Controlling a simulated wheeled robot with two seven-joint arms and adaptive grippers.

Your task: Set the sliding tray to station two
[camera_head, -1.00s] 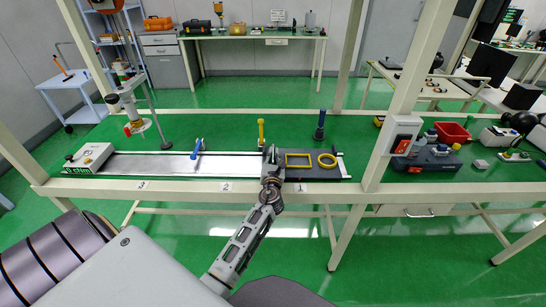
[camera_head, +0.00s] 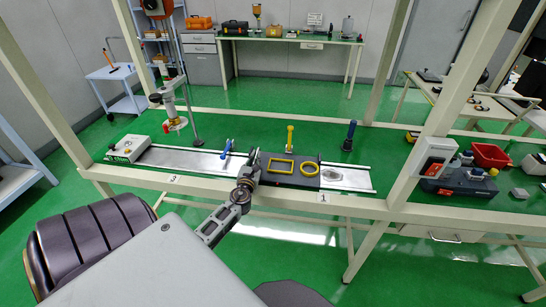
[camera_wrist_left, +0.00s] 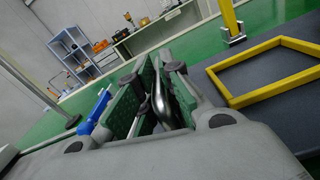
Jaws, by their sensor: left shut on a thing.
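My left gripper (camera_head: 247,177) is at the tray's front left end. In the left wrist view, its green-padded fingers (camera_wrist_left: 150,100) are shut on a metal handle (camera_wrist_left: 158,97). Labels 3 (camera_head: 173,179) and 1 (camera_head: 323,198) show on the front beam; label 2 is hidden behind my arm. My right gripper is not in view.
A blue lever (camera_head: 227,148) stands at the rail just left of the tray. A yellow post (camera_head: 289,137) and a dark blue post (camera_head: 350,136) stand behind the rail. A white box (camera_head: 128,148) closes the left end. A frame upright (camera_head: 433,115) stands at right.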

